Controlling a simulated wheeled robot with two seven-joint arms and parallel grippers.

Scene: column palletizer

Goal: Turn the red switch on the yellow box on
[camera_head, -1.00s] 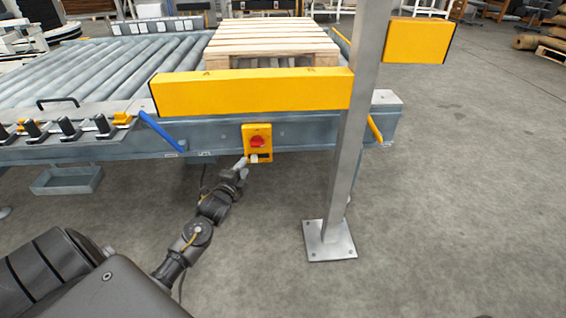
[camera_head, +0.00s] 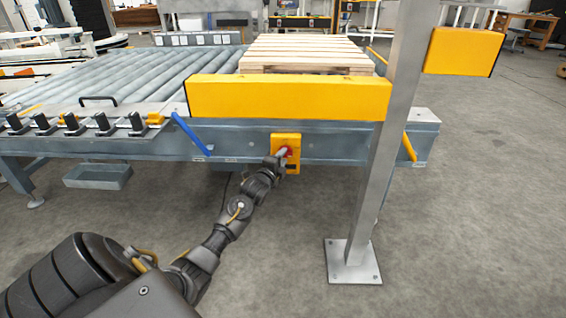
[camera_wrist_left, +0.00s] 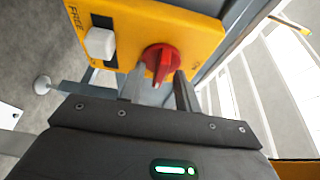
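The yellow box (camera_head: 292,139) is mounted on the side of the conveyor frame in the head view. It fills the top of the left wrist view (camera_wrist_left: 195,25). Its red switch (camera_wrist_left: 160,56) is a round knob with a raised handle; in the head view the gripper partly covers it. My left gripper (camera_wrist_left: 158,80) is right at the switch. Its two fingers stand apart, one on each side of the knob's handle. I cannot tell whether they touch it. My left gripper also shows in the head view (camera_head: 281,155). My right gripper is not in view.
A white rocker or button (camera_wrist_left: 101,43) sits beside the red switch on the box. A grey metal post (camera_head: 383,150) stands right of the box. A yellow beam (camera_head: 290,97) is above it, and a wooden pallet (camera_head: 305,52) lies on the rollers.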

